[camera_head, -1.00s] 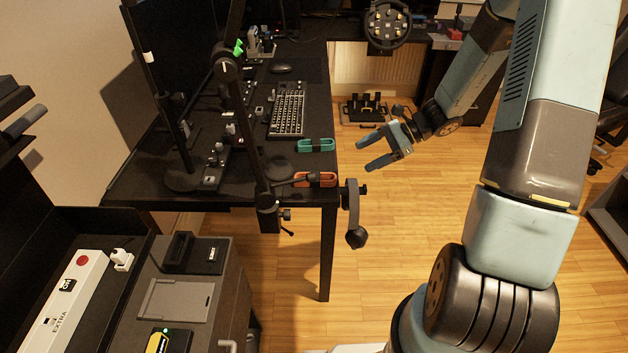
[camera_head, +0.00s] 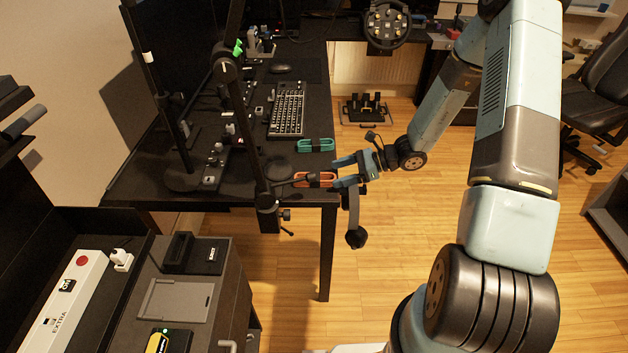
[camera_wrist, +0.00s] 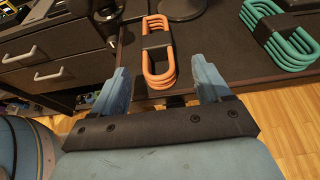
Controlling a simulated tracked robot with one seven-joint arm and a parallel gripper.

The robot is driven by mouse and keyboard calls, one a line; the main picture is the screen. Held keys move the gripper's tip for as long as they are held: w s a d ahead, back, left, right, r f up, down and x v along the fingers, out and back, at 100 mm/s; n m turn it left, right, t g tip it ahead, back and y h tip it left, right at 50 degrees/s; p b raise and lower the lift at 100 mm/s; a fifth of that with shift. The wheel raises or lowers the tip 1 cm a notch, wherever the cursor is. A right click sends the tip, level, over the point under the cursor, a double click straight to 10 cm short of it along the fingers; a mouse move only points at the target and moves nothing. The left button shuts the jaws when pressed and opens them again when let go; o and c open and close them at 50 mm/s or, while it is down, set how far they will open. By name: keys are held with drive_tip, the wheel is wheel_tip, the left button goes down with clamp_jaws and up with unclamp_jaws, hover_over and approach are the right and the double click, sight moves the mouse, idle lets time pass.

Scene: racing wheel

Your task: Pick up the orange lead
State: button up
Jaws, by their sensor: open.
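The orange lead (camera_head: 318,180) is a coiled bundle with a black band, lying at the front right corner of the black desk. In the wrist view the orange lead (camera_wrist: 158,55) lies ahead of my gripper, roughly centred between the two fingers. My gripper (camera_head: 341,172) is at the desk's right edge, just right of the lead. In the wrist view my gripper (camera_wrist: 167,82) has its blue fingers spread, with nothing clamped between them.
A teal lead (camera_head: 316,145) lies behind the orange one; it also shows in the wrist view (camera_wrist: 282,35). A black monitor-arm pole (camera_head: 250,130) stands left of the orange lead. A dark headset-like object (camera_head: 355,237) hangs at the desk edge below my gripper. The keyboard (camera_head: 287,112) lies farther back.

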sight(327, 176)
drive_tip(key=shift+r+x, duration=0.15)
drive_tip(key=shift+x, duration=1.4)
drive_tip(key=shift+r+x, duration=0.1)
drive_tip(key=shift+x, duration=1.45)
drive_tip(key=shift+a, duration=0.1)
drive_tip(key=c, duration=1.1)
